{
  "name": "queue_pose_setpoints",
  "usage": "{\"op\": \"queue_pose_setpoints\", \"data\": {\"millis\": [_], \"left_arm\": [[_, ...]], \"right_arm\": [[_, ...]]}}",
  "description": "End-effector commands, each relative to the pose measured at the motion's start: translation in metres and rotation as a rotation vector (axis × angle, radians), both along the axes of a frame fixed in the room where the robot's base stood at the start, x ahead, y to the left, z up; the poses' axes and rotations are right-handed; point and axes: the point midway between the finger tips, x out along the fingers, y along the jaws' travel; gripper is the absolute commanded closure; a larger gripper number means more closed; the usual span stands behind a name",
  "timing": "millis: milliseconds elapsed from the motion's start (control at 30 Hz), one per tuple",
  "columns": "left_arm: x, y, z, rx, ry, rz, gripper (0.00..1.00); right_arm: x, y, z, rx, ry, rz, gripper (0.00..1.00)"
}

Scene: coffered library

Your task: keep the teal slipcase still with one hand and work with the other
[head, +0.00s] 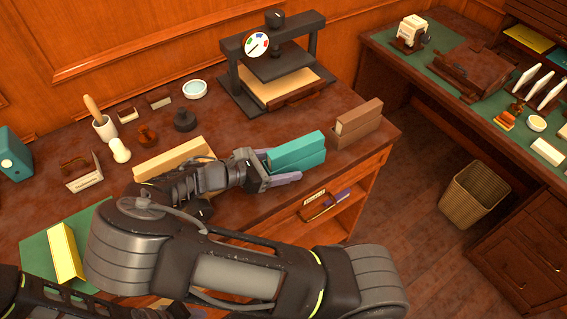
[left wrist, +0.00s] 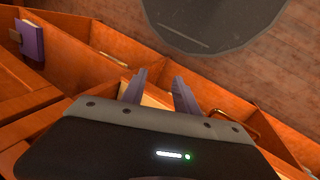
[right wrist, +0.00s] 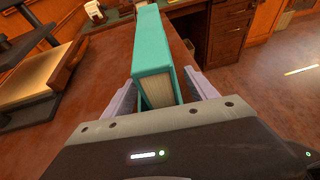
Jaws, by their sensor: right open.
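The teal slipcase (head: 297,155) stands on the brown desktop near its front edge, left of a brown slipcase (head: 358,122). In the right wrist view the slipcase (right wrist: 154,50) shows cream page edges at its near end. My right gripper (head: 280,168) is open, its fingers apart on either side of that near end; contact cannot be told. My left gripper (left wrist: 160,82) shows in its wrist view with a gap between its fingers, in front of the wooden shelf compartments. In the head view the left gripper is hidden, with my right arm crossing the foreground.
A black press (head: 272,65) stands behind the slipcase. A cream block (head: 172,158), stamps and a round dish (head: 195,89) stand to the left. A purple book (head: 342,199) lies in the open shelf below. A wicker basket (head: 474,194) stands on the floor at right.

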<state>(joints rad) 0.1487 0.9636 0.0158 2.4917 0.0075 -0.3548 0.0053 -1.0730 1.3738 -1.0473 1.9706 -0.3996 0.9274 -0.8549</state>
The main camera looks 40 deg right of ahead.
Motion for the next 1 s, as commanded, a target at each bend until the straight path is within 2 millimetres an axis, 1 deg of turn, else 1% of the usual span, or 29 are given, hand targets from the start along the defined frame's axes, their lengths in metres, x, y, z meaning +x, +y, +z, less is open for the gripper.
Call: {"op": "queue_pose_setpoints", "data": {"millis": [167,267,367,600,733,800,900,1000], "left_arm": [[0.000,0.000,0.000,0.000,0.000,0.000,0.64],[0.000,0.000,0.000,0.000,0.000,0.000,0.64],[0.000,0.000,0.000,0.000,0.000,0.000,0.64],[0.000,0.000,0.000,0.000,0.000,0.000,0.64],[0.000,0.000,0.000,0.000,0.000,0.000,0.64],[0.000,0.000,0.000,0.000,0.000,0.000,0.64],[0.000,0.000,0.000,0.000,0.000,0.000,0.64],[0.000,0.000,0.000,0.000,0.000,0.000,0.64]], "right_arm": [[0.001,0.003,0.001,0.002,-0.001,0.001,0.33],[0.002,0.011,0.004,0.003,-0.001,0.002,0.33],[0.004,0.024,0.009,0.004,-0.002,0.002,0.33],[0.008,0.069,0.028,0.004,-0.002,0.003,0.33],[0.011,0.091,0.038,0.003,-0.002,0.002,0.33],[0.012,0.100,0.041,0.003,-0.001,0.003,0.33],[0.013,0.108,0.045,0.001,-0.002,0.001,0.33],[0.012,0.111,0.046,0.000,0.000,0.000,0.33]]}}
